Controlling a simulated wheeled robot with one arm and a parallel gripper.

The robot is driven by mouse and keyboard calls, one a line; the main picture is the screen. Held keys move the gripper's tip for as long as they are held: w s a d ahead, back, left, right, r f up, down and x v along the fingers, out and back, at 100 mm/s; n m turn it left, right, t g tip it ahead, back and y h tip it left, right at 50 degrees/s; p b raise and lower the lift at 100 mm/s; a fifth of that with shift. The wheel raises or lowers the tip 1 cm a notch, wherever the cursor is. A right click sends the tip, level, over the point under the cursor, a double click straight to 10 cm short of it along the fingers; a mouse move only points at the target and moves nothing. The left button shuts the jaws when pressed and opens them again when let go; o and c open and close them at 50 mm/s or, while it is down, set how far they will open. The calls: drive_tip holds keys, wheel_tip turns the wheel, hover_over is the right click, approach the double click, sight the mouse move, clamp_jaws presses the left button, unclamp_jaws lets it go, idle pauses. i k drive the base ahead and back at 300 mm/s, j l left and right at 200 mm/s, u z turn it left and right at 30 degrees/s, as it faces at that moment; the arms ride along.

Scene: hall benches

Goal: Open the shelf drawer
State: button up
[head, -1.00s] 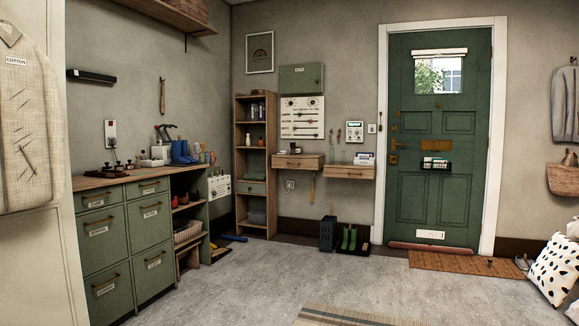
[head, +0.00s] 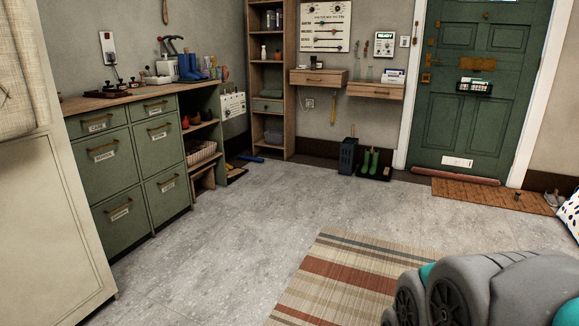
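A tall wooden shelf (head: 286,80) stands in the back corner, left of the wall-mounted boxes. It holds a green drawer (head: 267,105) with a small dark knob, between open compartments. The drawer front looks flush with the shelf, so it appears shut. Two wooden wall drawers also hang to the right of the shelf: a left one (head: 317,79) and a lower right one (head: 376,91), both appearing shut. My gripper is not in view; only a grey and teal part, which seems to be my arm, shows at the lower right, far from the shelf.
A green cabinet (head: 112,185) with labelled drawers runs along the left wall. A dark bin (head: 348,157) and green boots (head: 371,162) stand below the wall drawers. A striped rug (head: 335,275) lies in front. The grey floor (head: 245,215) toward the shelf is clear.

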sight(296, 78)
drive_tip(key=i, duration=4.65)
drive_tip(key=i+z, duration=0.1)
drive_tip(key=i, duration=0.7)
drive_tip(key=i+j+z, duration=0.15)
drive_tip(key=i, duration=0.65)
